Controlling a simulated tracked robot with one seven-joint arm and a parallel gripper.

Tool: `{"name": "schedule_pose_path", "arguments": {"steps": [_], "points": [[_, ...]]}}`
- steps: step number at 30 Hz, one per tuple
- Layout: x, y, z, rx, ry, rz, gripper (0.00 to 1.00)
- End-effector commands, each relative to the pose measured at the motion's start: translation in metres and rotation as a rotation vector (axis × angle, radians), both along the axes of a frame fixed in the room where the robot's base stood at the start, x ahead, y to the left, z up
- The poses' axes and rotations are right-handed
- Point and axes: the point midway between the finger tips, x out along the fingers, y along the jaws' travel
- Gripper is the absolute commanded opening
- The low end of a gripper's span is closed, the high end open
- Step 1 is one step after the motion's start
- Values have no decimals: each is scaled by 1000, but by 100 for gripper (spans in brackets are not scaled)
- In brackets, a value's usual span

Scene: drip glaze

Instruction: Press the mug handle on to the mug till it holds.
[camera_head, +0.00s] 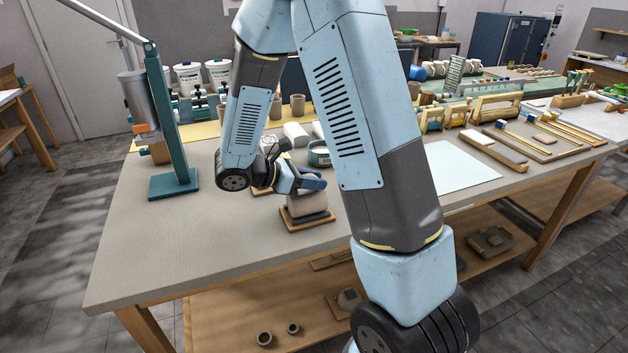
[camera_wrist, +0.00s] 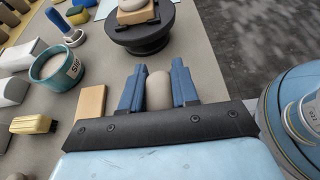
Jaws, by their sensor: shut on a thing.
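My gripper (camera_wrist: 158,86) is shut on a smooth grey-beige piece (camera_wrist: 158,92), which sits between its two blue fingers. It looks like the mug handle, but its full shape is hidden by the fingers and palm. In the head view my gripper (camera_head: 314,183) is low over the table, touching or just above a beige block-like piece (camera_head: 307,204) on a dark layer and a wooden base. Ahead in the wrist view, a pale clay form (camera_wrist: 133,4), probably the mug, rests on a wooden bat on a dark turntable (camera_wrist: 140,40). It is cut by the frame edge and apart from my fingers.
A teal pot of slip (camera_wrist: 57,68) and a small wooden block (camera_wrist: 90,102) lie left of my gripper in the wrist view. A yellow-handled item (camera_wrist: 32,124) is farther left. The table's front edge is near. A white sheet (camera_head: 460,166) lies at right.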

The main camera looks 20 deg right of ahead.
Motion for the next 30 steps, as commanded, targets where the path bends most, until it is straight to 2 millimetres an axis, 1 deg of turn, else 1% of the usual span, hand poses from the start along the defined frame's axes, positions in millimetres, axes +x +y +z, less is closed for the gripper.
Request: {"name": "schedule_pose_path", "arguments": {"steps": [2,3,11,20,30], "points": [[-1,0,-1,1,2,0,0],[-1,0,-1,1,2,0,33],[0,0,0,1,1,0,58],[0,0,1,0,0,0,59],[0,0,20,0,-2,-1,59]]}}
